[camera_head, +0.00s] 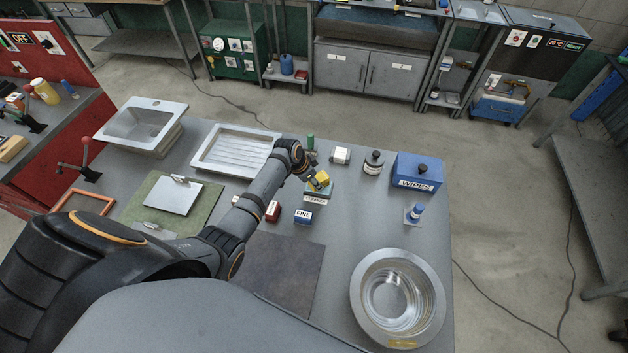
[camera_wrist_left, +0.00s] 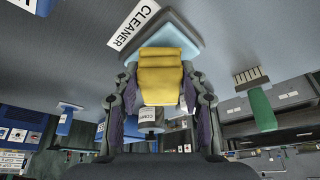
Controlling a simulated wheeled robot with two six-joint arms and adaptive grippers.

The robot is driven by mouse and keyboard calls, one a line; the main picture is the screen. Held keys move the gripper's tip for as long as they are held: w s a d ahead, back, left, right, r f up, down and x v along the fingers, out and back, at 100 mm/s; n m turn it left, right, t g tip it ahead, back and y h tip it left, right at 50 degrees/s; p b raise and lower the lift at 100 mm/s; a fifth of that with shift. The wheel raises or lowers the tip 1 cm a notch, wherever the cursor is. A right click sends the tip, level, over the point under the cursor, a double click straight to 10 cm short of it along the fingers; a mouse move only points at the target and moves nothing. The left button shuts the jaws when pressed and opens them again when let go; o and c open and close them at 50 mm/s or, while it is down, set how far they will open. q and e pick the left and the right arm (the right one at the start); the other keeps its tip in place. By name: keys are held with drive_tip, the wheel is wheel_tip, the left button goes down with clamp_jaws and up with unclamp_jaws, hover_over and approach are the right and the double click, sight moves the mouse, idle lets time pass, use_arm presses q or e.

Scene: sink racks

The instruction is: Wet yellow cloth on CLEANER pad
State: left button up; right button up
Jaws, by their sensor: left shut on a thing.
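My left gripper (camera_head: 316,177) reaches in from the left and is shut on a folded yellow cloth (camera_head: 320,180). In the left wrist view the cloth (camera_wrist_left: 162,77) sits between the two fingers. I cannot tell whether cloth and pad touch. The arm and cloth hide part of the pad. My right gripper is not in view.
A FINE block (camera_head: 304,216) and a red block (camera_head: 272,211) stand close by the pad. A green-handled brush (camera_wrist_left: 262,108), a dark-capped jar (camera_head: 373,163) and a blue WIPES box (camera_head: 418,172) surround it. A steel basin (camera_head: 427,297) stands front right, a ribbed tray (camera_head: 232,150) left.

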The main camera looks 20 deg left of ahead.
sight(318, 178)
use_arm(q)
drive_tip(key=shift+f+b, duration=0.35)
drive_tip(key=shift+f, duration=0.15)
idle(0.7)
idle(1.2)
wheel_tip(318, 178, up, 5)
drive_tip(key=p, duration=0.5)
drive_tip(key=shift+r+p, duration=0.2)
drive_tip(key=shift+p, duration=0.15)
drive_tip(key=shift+r+p, duration=0.3)
drive_tip(key=shift+r, duration=0.5)
drive_tip(key=shift+f, duration=0.1)
